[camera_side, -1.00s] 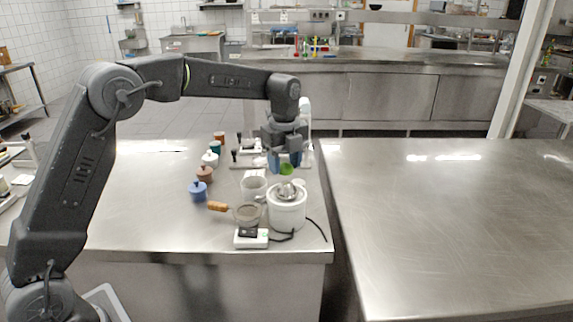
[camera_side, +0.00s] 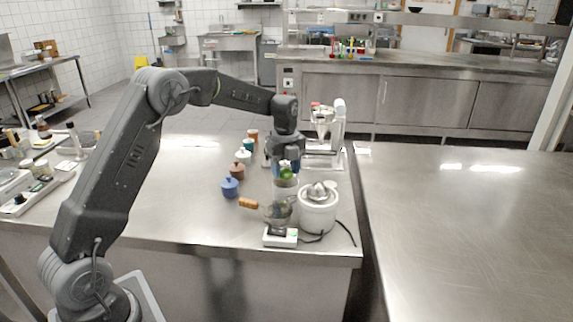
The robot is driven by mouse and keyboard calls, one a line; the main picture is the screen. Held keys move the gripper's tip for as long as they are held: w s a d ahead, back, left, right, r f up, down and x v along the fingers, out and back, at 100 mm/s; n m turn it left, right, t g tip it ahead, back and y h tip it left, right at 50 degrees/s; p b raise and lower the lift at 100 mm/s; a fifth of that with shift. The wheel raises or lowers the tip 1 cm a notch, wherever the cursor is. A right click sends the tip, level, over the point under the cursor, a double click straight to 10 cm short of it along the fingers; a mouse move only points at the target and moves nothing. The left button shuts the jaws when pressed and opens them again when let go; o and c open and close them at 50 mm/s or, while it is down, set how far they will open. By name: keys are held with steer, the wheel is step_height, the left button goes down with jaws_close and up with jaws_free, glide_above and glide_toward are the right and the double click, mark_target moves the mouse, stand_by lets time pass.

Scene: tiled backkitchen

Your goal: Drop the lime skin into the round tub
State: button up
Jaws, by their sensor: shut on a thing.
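The green lime skin (camera_side: 286,174) is between the fingertips of my gripper (camera_side: 287,168), which is shut on it. A pale round tub (camera_side: 284,184) shows just below the lime skin in the side view. The lime skin overlaps the tub's upper edge in the picture. I cannot tell whether it is above the opening or partly inside. The fingers hide part of the lime skin, and the tub's inside is not clear.
A white juicer (camera_side: 318,212) stands close on the right, with a cord trailing right. A wooden-handled strainer (camera_side: 277,213) is in front, over a small white scale (camera_side: 280,238). Several lidded pots, including a blue one (camera_side: 230,187), stand left. The counter's left-middle is clear.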

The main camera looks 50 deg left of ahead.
steer(key=o, duration=1.3)
stand_by(0.4)
steer(key=shift+r, duration=2)
